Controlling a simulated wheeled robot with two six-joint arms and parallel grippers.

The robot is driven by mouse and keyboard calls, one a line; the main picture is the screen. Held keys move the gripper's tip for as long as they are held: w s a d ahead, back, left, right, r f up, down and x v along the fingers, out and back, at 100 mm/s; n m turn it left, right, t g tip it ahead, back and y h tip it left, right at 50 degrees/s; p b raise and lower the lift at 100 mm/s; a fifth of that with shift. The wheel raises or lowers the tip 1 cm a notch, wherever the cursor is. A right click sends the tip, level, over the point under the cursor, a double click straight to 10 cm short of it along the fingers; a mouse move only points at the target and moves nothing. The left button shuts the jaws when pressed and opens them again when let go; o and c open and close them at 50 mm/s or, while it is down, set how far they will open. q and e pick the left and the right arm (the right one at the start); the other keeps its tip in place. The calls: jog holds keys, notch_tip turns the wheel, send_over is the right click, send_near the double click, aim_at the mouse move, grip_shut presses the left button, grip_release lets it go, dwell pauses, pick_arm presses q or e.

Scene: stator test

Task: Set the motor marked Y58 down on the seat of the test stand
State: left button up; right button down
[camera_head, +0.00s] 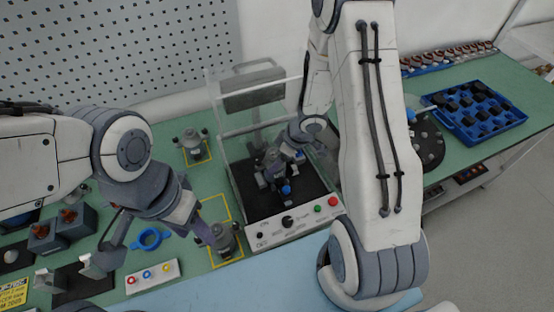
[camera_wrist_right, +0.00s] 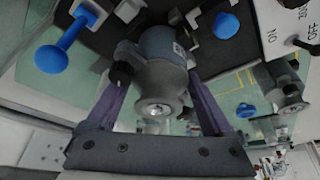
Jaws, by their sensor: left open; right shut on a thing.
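My right gripper (camera_wrist_right: 155,108) is shut on a grey motor (camera_wrist_right: 160,58) with a silver shaft end; a small label on it is too small to read. In the head view this motor (camera_head: 272,167) is inside the test stand (camera_head: 297,228), over its dark bed between blue-knobbed clamps (camera_head: 286,189). I cannot tell whether it touches the seat, which is hidden beneath it. My left gripper (camera_head: 155,232) is open and empty above the left part of the table.
Other motors stand in yellow outlines, one in front (camera_head: 223,241) and one behind (camera_head: 191,145). The stand has clear panels (camera_head: 238,128). A blue tray (camera_head: 478,112) is at right.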

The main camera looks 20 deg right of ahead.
grip_release()
jog(key=shift+f, duration=0.1)
jog(key=shift+r, duration=0.25)
jog(key=p+v, duration=0.6)
jog(key=v, duration=0.6)
jog(key=shift+p, duration=0.35)
